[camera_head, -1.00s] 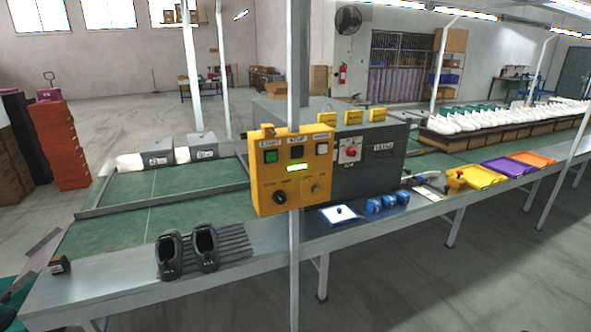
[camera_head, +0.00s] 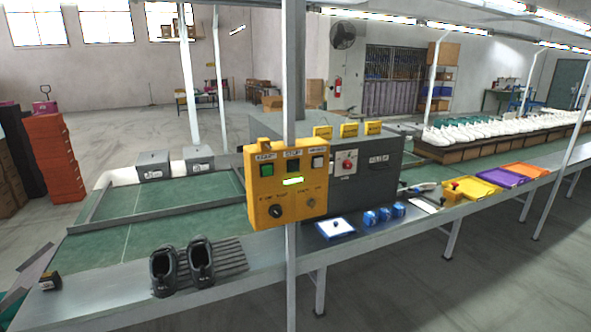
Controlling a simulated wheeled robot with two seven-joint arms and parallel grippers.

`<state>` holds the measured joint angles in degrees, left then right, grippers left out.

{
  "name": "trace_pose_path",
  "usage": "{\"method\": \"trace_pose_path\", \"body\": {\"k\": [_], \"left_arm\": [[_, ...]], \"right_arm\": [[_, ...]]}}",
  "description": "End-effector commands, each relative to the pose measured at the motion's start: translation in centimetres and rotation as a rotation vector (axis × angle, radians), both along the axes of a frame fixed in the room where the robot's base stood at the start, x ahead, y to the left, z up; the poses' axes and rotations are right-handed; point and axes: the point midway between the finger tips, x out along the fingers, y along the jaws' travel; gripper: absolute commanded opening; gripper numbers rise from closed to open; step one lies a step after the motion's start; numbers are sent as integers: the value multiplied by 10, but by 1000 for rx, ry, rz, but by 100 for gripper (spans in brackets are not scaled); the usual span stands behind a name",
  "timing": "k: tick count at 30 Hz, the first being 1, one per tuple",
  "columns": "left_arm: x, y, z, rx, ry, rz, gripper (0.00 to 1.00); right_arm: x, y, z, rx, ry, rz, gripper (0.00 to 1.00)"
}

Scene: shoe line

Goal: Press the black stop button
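The black stop button (camera_head: 292,166) is on the upper face of a yellow control box (camera_head: 252,200) mounted on a grey post. It sits under a label that appears to read STOP. Nothing covers the black button. Neither of my grippers can be made out in the view.
The post (camera_head: 292,70) stands before a long conveyor table (camera_head: 120,300). Black shoes (camera_head: 200,262) sit at its front left. A grey cabinet (camera_head: 375,185) with a red knob (camera_head: 347,165) is behind the box. A blue-edged tray (camera_head: 335,229) and blue items (camera_head: 384,214) lie to the right.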

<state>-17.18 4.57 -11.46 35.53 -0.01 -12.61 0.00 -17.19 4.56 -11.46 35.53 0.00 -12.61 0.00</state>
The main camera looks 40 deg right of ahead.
Motion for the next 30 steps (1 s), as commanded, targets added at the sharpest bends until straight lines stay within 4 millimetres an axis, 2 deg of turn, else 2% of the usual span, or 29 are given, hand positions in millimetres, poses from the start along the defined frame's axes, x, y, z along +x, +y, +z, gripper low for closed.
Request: {"method": "trace_pose_path", "body": {"k": [4, 5, 13, 30], "left_arm": [[0, 0, 0, 0, 0, 0, 0], [0, 0, 0, 0, 0, 0, 0], [0, 0, 0, 0, 0, 0, 0], [0, 0, 0, 0, 0, 0, 0]], "right_arm": [[0, -1, 0, -1, 0, 0, 36], [0, -1, 0, -1, 0, 0, 34], [0, -1, 0, -1, 0, 1, 0], [0, -1, 0, -1, 0, 0, 0]]}}
